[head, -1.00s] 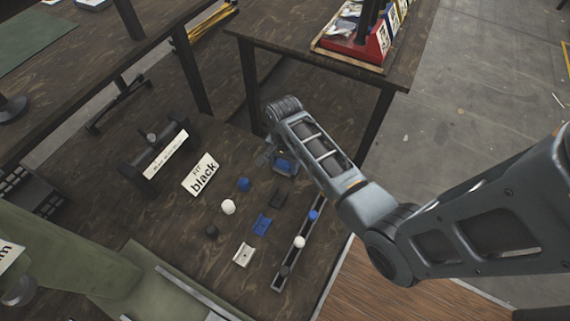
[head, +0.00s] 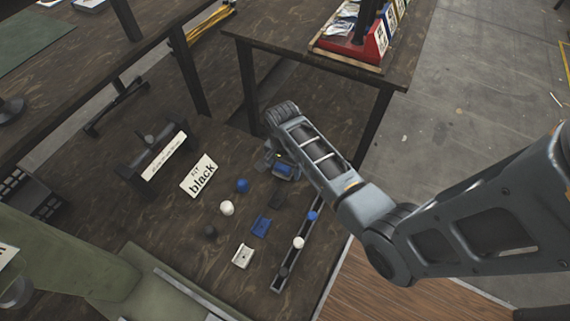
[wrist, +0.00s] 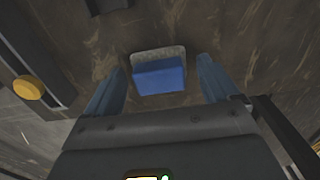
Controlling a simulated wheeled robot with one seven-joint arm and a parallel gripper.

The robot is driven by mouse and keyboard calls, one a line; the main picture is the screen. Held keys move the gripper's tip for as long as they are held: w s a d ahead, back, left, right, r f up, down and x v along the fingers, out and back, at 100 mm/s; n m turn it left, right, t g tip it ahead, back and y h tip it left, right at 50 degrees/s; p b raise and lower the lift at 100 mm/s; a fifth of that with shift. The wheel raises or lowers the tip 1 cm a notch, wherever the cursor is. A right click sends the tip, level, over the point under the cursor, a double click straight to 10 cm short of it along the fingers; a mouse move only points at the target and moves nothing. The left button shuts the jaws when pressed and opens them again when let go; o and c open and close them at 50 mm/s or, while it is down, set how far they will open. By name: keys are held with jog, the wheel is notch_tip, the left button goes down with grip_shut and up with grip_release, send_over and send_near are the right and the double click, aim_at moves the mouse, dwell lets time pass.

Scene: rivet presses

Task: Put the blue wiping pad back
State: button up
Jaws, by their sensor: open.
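The blue wiping pad (wrist: 159,76) lies in or on a pale grey shallow holder (wrist: 150,55) in the wrist view. My gripper (wrist: 161,85) is open, with one finger on each side of the pad. Bare gaps show between the fingers and the pad, and nothing is gripped. In the head view my gripper (head: 283,168) is low over the far right part of the dark wooden table. There my wrist partly hides the pad's spot, and the height of the fingers above the table is hard to tell.
Blue (head: 261,225), white (head: 242,256) and dark (head: 277,199) blocks lie near my gripper, beside a narrow rack (head: 278,281) with coloured knobs. Loose blue, white and black knobs lie left of them.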

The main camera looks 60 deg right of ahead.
notch_tip(320, 180, up, 12)
jog(key=p, duration=0.2)
jog(key=n+t+h, duration=0.3)
jog(key=n+t, duration=0.4)
jog(key=n, duration=0.3)
send_near(283, 165)
jog(key=s+a+r, duration=0.4)
jog(key=s+a, duration=0.1)
jog(key=s, duration=0.2)
jog(key=s+a+r+n+t+y, duration=0.1)
jog(key=s+a+r+n+t, duration=0.1)
jog(key=r, duration=0.5)
jog(key=s+a+r+n+t+y, duration=0.1)
jog(key=s+a+r+n+t, duration=0.2)
jog(key=s+a+r, duration=0.2)
jog(key=s+a+r+n+t+y, duration=0.1)
jog(key=s+a+r+n+t, duration=0.1)
jog(key=r, duration=0.8)
jog(key=s+a+t, duration=0.1)
jog(key=s+a, duration=0.1)
jog(key=shift+a+r+n, duration=0.3)
jog(key=shift+a+r, duration=0.05)
jog(key=shift+a, duration=0.05)
